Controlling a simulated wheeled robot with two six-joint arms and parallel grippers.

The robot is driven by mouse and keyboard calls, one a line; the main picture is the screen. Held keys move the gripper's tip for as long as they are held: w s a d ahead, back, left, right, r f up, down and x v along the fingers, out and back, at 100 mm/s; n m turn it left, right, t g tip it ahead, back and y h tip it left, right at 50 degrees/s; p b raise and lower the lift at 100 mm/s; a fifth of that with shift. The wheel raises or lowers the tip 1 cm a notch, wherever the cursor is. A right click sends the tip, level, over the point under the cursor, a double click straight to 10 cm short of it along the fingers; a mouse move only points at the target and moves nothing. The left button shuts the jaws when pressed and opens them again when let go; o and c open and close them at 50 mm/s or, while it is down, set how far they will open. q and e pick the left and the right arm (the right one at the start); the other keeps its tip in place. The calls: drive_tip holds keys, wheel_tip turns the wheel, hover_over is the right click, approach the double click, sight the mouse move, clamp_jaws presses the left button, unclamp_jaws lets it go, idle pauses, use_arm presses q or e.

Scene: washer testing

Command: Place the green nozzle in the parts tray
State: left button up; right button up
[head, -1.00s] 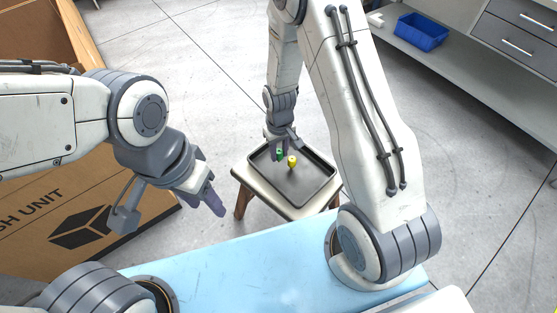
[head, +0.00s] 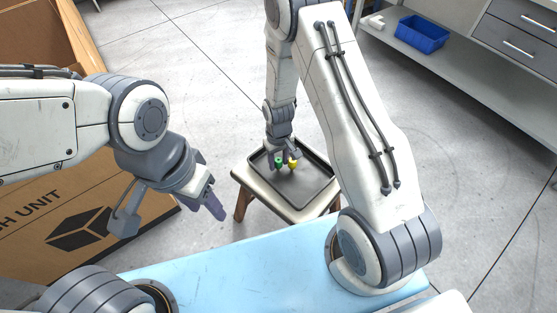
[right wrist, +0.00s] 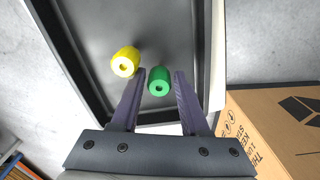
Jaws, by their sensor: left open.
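The green nozzle (head: 279,162) is between the fingertips of my right gripper (head: 286,163), low over the left part of the dark parts tray (head: 312,194). In the right wrist view the nozzle (right wrist: 159,81) sits close between both fingers of the gripper (right wrist: 160,77), with its hole facing the camera. I cannot tell whether it touches the tray floor. A yellow nozzle (head: 294,163) stands in the tray beside it; it also shows in the right wrist view (right wrist: 125,62). My left gripper (head: 213,203) is open and empty, left of the tray.
The tray lies on a wooden stool (head: 243,198) behind a light blue surface (head: 230,273). A large cardboard box (head: 100,240) stands at the left. A blue bin (head: 422,33) is on a shelf at the upper right. The tray's right part is clear.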

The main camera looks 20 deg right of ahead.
sight(278, 160)
drive_tip(key=shift+r, duration=0.1)
drive_tip(key=s+a+r+n+p, duration=0.1)
drive_tip(key=a+r+p, duration=0.1)
drive_tip(key=r, duration=0.7)
drive_tip(key=s+a+r+p, duration=0.1)
drive_tip(key=s+a+r, duration=0.1)
drive_tip(key=r, duration=0.7)
drive_tip(key=s+a+r+n, duration=0.2)
drive_tip(key=s+r, duration=0.4)
drive_tip(key=s, duration=0.3)
drive_tip(key=s+a+r+n+y, duration=0.1)
drive_tip(key=s+a+r, duration=0.3)
drive_tip(key=s, duration=0.6)
wheel_tip(278, 160, up, 3)
drive_tip(key=shift+s+f+n, duration=0.15)
drive_tip(key=shift+s+n, duration=0.05)
drive_tip(key=shift+n, duration=0.3)
wheel_tip(278, 160, up, 19)
drive_tip(key=p, duration=1.9)
